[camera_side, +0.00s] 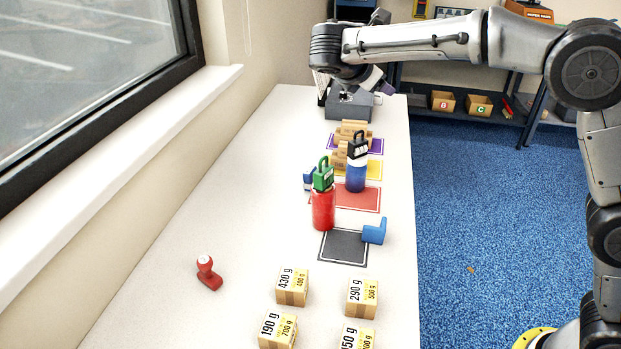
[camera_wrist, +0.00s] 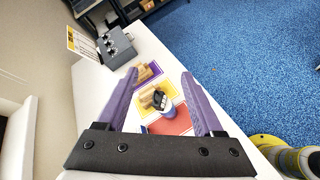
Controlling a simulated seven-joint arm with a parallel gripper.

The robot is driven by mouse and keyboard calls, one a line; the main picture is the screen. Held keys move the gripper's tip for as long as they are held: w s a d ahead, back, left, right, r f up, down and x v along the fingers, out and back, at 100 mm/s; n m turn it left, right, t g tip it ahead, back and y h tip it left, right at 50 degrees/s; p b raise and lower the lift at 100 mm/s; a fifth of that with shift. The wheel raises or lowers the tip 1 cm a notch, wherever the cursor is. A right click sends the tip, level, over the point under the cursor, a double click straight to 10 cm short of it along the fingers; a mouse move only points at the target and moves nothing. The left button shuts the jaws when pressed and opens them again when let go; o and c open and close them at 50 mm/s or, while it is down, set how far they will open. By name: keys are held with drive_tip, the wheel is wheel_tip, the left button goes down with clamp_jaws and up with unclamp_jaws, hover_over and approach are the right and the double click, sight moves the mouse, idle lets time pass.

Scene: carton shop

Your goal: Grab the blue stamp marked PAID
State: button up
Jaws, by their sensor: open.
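I see no stamp that I can make out as blue and marked PAID. A red stamp (camera_side: 208,273) with a round knob lies at the left front of the table in the side view. Two small blue L-shaped pieces show there, one beside the dark mat (camera_side: 374,232) and one partly hidden behind the red canister (camera_side: 308,180); I cannot read any marking on either. My gripper (camera_wrist: 159,73) is open and empty, its purple fingers spread above the far part of the table. In the side view it is high at the back, partly hidden by my arm.
A red canister (camera_side: 323,212) carries a green padlock, and a blue canister (camera_side: 356,180) a black one. Wooden blocks (camera_side: 340,157) stand on coloured mats. A grey box (camera_wrist: 117,50) with knobs is at the far end. Several weight-marked cartons (camera_side: 292,287) stand in front. The left table is mostly clear.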

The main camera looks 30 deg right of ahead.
drive_tip(key=w+a+f+n+t+h, duration=0.45)
drive_tip(key=w+a+n, duration=0.25)
drive_tip(key=w+a, duration=0.45)
approach(307, 179)
drive_tip(key=shift+w+d+r+n+y, duration=0.2)
drive_tip(key=shift+d+r, duration=0.05)
drive_tip(key=shift+d, duration=0.2)
drive_tip(key=shift+w+d+r+n+y, duration=0.2)
drive_tip(key=shift+d+r, duration=0.1)
drive_tip(key=shift+d, duration=0.15)
drive_tip(key=shift+d+f, duration=0.1)
drive_tip(key=shift+f, duration=0.1)
drive_tip(key=shift+w+d, duration=0.25)
drive_tip(key=shift+d, duration=0.05)
drive_tip(key=x, duration=0.7)
drive_tip(key=shift+r+x, duration=0.2)
drive_tip(key=shift+x, duration=1.3)
drive_tip(key=shift+r+x, duration=0.15)
drive_tip(key=shift+x, duration=1.35)
drive_tip(key=shift+w+a, duration=0.15)
clamp_jaws()
